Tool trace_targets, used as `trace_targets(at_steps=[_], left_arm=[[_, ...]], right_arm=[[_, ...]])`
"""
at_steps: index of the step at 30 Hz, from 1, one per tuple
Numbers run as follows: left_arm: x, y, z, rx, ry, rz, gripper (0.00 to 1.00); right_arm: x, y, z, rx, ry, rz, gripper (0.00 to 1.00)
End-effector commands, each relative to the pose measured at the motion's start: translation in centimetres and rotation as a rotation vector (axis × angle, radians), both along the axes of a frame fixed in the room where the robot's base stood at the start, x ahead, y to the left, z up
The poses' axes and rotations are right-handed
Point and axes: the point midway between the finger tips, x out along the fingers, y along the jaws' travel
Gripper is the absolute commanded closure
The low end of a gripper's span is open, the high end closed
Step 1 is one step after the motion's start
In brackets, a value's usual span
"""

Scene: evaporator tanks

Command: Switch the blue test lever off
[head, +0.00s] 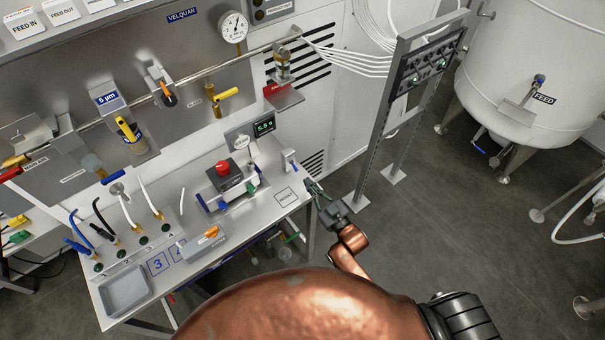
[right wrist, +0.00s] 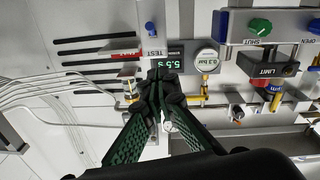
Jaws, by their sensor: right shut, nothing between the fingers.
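The blue test lever (right wrist: 150,29) shows in the right wrist view on a small pale block with a label (right wrist: 154,51) reading TEST. In the head view the small block with a touch of blue (head: 290,161) stands near the right end of the steel bench. The lever's exact position is too small to tell. My right gripper (head: 312,184) is shut and empty, just right of the block and apart from it in the head view. In the right wrist view its closed fingertips (right wrist: 158,76) point up toward the block, just below the label. My left gripper is out of view.
The digital display (head: 264,125) stands just behind the block. A box with a red button (head: 223,167) is to its left on the bench (head: 262,208).

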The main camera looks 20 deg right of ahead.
Motion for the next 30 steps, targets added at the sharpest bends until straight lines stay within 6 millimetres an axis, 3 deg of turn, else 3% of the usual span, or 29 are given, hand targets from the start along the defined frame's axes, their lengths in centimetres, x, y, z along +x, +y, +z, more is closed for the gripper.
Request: trace_targets(at_steps=[3,9,27,30], left_arm=[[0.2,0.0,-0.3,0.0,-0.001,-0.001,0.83],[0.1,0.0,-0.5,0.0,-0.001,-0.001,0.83],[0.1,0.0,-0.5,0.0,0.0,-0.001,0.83],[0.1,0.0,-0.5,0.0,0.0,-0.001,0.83]], right_arm=[[-1.8,-0.6,-0.6,0.0,0.002,0.0,1.0],[-3.2,-1.0,-0.8,0.001,0.0,0.0,1.0],[-3.3,-1.1,-0.9,0.001,0.0,0.0,1.0],[-3.4,-1.3,-2.1,-0.004,0.022,-0.005,1.0]])
